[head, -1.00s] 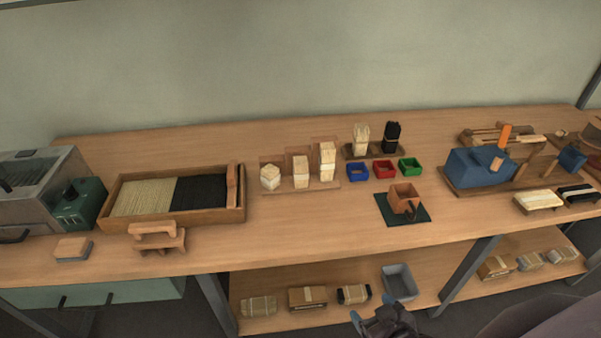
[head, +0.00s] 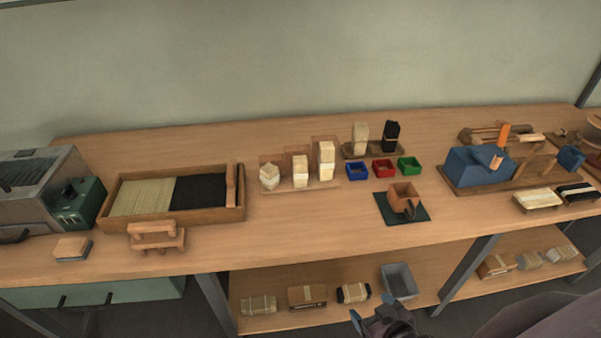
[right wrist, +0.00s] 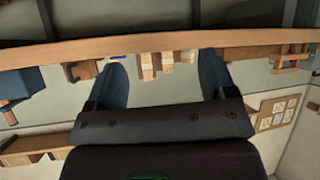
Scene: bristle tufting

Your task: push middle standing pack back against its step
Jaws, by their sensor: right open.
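Three pale bristle packs stand in a row on a wooden stepped stand (head: 333,186) on the bench. The middle pack (head: 300,171) is upright with a paper band, between the short left pack (head: 269,176) and the taller right pack (head: 326,161). A gap between the middle pack and its step cannot be told at this size. My right gripper (head: 378,318) is low in front of the bench, well away from the packs. In the right wrist view its fingers (right wrist: 161,78) are spread and empty, with the packs seen far beyond, upside down. My left gripper is out of view.
Blue, red (head: 383,169) and green small bins stand right of the stand, with two more packs behind. A copper-coloured box (head: 403,197) sits on a dark mat. A bristle tray (head: 245,206) lies to the left. The bench front below the stand is clear.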

